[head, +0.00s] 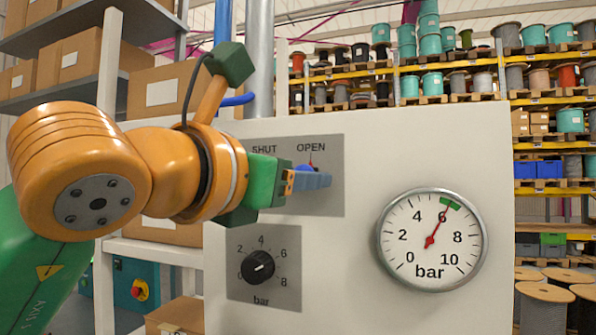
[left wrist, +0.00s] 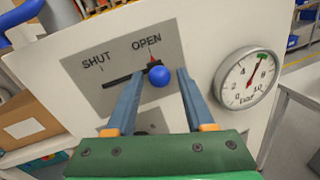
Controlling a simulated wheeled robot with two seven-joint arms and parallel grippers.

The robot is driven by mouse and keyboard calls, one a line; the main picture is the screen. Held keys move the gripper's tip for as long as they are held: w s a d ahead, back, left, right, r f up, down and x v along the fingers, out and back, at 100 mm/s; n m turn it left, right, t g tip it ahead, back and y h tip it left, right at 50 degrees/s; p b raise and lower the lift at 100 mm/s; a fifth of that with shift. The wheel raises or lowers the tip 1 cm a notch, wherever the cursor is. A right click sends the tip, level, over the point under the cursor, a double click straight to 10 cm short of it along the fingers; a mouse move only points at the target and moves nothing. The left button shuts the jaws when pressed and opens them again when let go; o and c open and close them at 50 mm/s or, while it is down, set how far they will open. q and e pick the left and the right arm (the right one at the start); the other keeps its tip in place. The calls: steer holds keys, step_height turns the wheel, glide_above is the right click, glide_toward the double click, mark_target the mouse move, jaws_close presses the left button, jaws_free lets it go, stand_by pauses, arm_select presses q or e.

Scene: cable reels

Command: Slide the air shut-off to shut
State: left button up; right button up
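The air shut-off is a blue ball knob (left wrist: 159,76) on a dark slot in a grey plate (head: 324,200) labelled SHUT and OPEN. The knob stands at the OPEN end, by a small red pointer. In the head view the knob (head: 304,168) is partly hidden behind my fingers. My left gripper (head: 327,181) reaches in from the left in front of the plate. No contact is clear. My right gripper is not in view.
A round gauge (head: 432,240) on the white panel (head: 357,288) reads about 6 bar. A black dial (head: 258,266) sits below the slot plate. Shelves with boxes (head: 80,55) stand at the left, and racks of cable reels (head: 432,84) stand behind.

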arm_select(q)
steer(key=shift+s+a+r, duration=0.1)
steer(key=shift+s+a, duration=0.05)
steer(key=shift+s, duration=0.05)
jaws_close()
stand_by(1.0)
